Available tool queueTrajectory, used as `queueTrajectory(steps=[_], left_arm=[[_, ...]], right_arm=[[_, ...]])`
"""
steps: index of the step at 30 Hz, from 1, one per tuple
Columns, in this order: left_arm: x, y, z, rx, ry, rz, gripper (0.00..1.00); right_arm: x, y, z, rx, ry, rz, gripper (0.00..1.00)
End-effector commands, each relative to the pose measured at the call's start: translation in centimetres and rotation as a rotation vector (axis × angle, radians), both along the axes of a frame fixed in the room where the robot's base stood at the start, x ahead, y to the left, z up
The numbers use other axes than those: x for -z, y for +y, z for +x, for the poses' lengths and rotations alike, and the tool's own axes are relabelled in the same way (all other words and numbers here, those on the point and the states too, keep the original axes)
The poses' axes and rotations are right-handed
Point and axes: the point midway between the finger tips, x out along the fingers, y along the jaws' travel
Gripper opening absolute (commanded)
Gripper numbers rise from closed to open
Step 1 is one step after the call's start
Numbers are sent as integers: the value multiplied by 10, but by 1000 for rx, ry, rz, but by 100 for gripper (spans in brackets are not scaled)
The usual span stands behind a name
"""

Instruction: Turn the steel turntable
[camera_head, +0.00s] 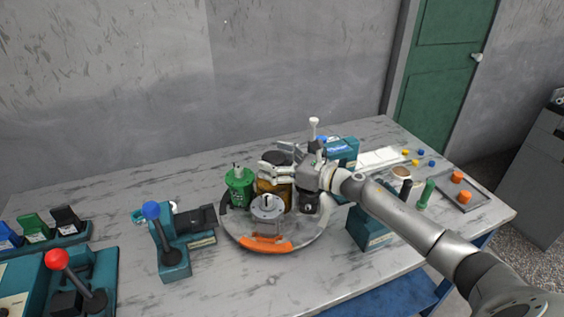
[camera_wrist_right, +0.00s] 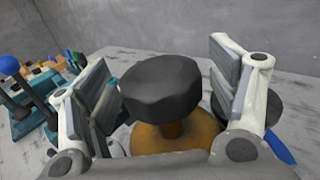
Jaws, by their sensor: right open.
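The round steel turntable (camera_head: 300,241) sits on the grey table, with an orange grip (camera_head: 265,245) on its front rim. It carries a green container (camera_head: 239,184), a grey container (camera_head: 268,211) and an amber container with a black cap (camera_head: 275,157). My right gripper (camera_head: 275,170) is at the amber container, over the turntable. In the right wrist view, my right gripper is open, and the black cap (camera_wrist_right: 161,88) of the amber container (camera_wrist_right: 150,138) stands between its fingers. Whether either finger touches it I cannot tell. My left gripper is not in view.
A teal device with a blue-knobbed lever (camera_head: 152,211) stands left of the turntable. A red-knobbed lever (camera_head: 58,260) is at the far left. A teal block (camera_head: 367,230) stands to the right, near a tray (camera_head: 469,194) with orange pieces. The table's front middle is clear.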

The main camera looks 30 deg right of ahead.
Motion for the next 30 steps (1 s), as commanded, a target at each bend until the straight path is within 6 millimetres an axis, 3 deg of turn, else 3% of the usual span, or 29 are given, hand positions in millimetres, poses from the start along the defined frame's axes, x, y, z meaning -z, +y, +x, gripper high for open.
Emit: queueTrajectory(steps=[5,21,30], left_arm=[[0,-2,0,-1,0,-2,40],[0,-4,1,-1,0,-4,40],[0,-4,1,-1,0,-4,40]], right_arm=[[1,-8,-11,0,2,0,79],[2,-52,-76,1,3,-1,79],[1,-66,-96,0,1,-1,79]])
